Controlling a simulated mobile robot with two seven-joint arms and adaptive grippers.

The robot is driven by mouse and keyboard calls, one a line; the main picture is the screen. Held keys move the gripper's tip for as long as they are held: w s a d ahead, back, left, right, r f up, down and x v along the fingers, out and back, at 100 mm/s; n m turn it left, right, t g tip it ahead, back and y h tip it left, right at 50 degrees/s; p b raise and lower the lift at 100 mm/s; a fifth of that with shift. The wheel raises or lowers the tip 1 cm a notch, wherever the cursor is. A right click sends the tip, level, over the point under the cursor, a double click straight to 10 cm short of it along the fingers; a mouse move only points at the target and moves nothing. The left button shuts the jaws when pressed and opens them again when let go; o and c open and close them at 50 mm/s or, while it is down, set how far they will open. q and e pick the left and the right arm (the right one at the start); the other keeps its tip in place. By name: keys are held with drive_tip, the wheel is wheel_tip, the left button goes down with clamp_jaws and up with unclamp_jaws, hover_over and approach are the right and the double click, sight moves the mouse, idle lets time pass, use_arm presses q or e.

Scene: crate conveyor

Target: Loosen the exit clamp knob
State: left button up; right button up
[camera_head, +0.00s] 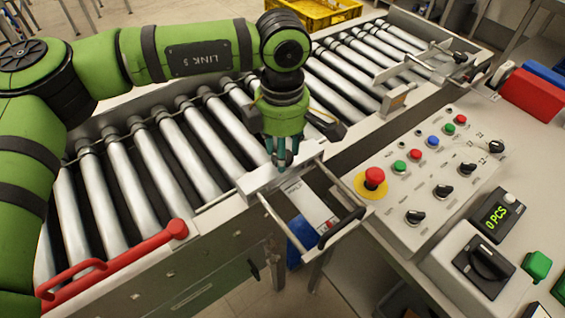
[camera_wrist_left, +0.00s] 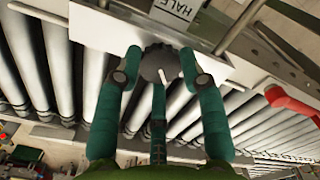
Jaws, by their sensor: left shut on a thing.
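My left gripper (camera_head: 283,157) points down at the near edge of the roller conveyor, over a pale block (camera_head: 262,180). In the left wrist view its teal fingers (camera_wrist_left: 160,72) are shut on a dark round knob (camera_wrist_left: 158,62) with a white pointer mark. The knob sits at the edge of a pale plate (camera_wrist_left: 115,32) beside the rollers. In the head view the fingers hide this knob. My right gripper is in neither view.
Conveyor rollers (camera_head: 195,148) run behind the gripper. A red handle (camera_head: 120,262) lies along the near left edge. A control panel (camera_head: 400,205) with a red emergency button (camera_head: 373,179) stands to the right. A yellow crate (camera_head: 318,12) is at the back.

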use_arm(q)
drive_tip(key=n+b, duration=0.3)
drive_tip(key=b, duration=0.1)
drive_tip(key=n+b, duration=0.2)
drive_tip(key=shift+f+n, duration=0.3)
drive_tip(key=shift+f, duration=0.05)
drive_tip(key=shift+s+r+n+b, duration=0.1)
drive_tip(key=shift+r+n+b, duration=0.1)
drive_tip(key=shift+n+b, duration=1.7)
drive_tip(key=shift+n, duration=0.3)
drive_tip(key=o, duration=1.1)
drive_tip(key=shift+o, duration=0.2)
drive_tip(key=shift+r, duration=0.1)
